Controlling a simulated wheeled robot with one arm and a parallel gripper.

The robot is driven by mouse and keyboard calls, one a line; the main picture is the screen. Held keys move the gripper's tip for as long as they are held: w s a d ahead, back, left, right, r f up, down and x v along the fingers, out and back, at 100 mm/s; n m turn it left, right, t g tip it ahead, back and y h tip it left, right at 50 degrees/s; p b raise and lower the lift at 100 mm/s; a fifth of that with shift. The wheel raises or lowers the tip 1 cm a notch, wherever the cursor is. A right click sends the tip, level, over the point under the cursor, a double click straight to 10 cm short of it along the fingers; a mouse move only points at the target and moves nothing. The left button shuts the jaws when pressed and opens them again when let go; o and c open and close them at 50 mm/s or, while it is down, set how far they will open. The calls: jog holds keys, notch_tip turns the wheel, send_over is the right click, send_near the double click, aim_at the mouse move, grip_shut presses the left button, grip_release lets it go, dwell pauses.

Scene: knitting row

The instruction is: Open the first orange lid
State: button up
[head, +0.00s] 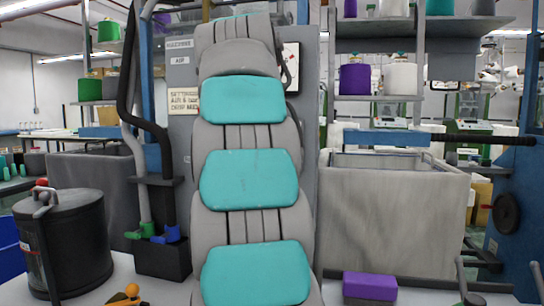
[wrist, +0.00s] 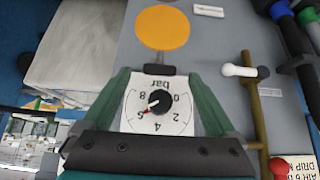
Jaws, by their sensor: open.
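In the wrist view, a round orange lid (wrist: 160,27) lies flat against the grey panel, beyond a small dark hinge block (wrist: 160,70). Beside it, a white dial gauge (wrist: 160,112) marked "bar" is uncovered and appears upside down, with a black centre and a red needle. My gripper (wrist: 158,73) is open, its two green fingers on either side of the gauge with nothing held. Whether the fingers touch the gauge or the panel cannot be told.
A white-handled lever (wrist: 244,71) and a brass pipe (wrist: 253,105) are close right of the gripper, with a red knob (wrist: 278,166) below. In the head view, a grey bin (head: 385,215) stands right and a black lidded canister (head: 75,245) left. A purple block (head: 370,286) lies in front.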

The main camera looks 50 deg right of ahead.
jog(key=s+a+b, duration=0.1)
jog(key=s+a, duration=0.3)
jog(key=a, duration=0.5)
jog(key=shift+a+b, duration=0.3)
jog(key=shift+a, duration=0.05)
jog(key=shift+f, duration=0.1)
